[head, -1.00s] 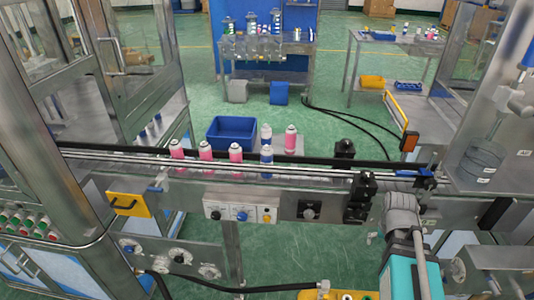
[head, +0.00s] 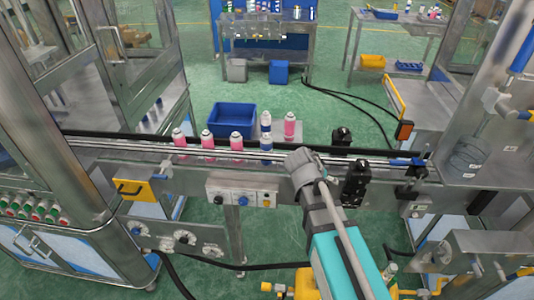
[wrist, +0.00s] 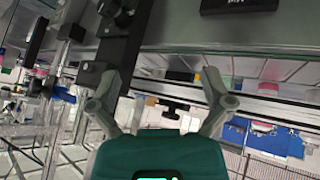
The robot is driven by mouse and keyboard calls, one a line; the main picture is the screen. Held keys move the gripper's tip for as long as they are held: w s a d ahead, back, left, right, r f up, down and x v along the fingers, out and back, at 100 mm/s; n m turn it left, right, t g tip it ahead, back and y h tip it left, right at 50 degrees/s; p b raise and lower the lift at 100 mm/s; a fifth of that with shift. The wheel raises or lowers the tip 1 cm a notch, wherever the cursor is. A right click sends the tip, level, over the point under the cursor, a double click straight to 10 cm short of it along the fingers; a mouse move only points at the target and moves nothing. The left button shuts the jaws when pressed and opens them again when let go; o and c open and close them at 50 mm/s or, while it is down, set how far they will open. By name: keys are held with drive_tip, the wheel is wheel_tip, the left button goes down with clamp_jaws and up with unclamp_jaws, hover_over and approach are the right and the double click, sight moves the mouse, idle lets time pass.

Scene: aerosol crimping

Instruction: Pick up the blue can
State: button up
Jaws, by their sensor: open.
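A blue can (head: 267,142) with a white upper part stands upright on the conveyor (head: 330,158), right of a row of pink cans (head: 208,140). A second blue-and-white can (head: 265,120) stands behind it, left of another pink can (head: 290,126). My gripper (wrist: 161,78) shows in the wrist view with its two fingers spread wide and nothing between them. In the head view my arm reaches up from the bottom right, its grey joint just right of and nearer than the blue can. I cannot make out the blue can in the wrist view.
A blue bin (head: 233,118) stands behind the conveyor. Black posts (head: 353,183) rise from the conveyor's front edge, right of my arm. A metal-framed machine stands at the left.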

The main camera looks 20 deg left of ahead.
drive_tip(key=s+a+r+t, duration=0.1)
drive_tip(key=a+r+t, duration=0.3)
drive_tip(key=a, duration=1)
drive_tip(key=t+y, duration=0.2)
drive_tip(key=t, duration=0.1)
approach(263, 147)
drive_tip(key=s, duration=0.2)
drive_tip(key=shift+w+r, duration=0.15)
drive_tip(key=shift+r, duration=0.15)
drive_tip(key=b+x, duration=0.3)
drive_tip(key=x, duration=0.4)
drive_tip(key=shift+w+a+f, duration=0.1)
drive_tip(key=shift+w+f, duration=0.15)
drive_tip(key=shift+w, duration=0.05)
drive_tip(key=shift+w+f, duration=0.1)
drive_tip(key=shift+w, duration=0.35)
drive_tip(key=shift+b+x, duration=1)
drive_tip(key=shift+x, duration=1.65)
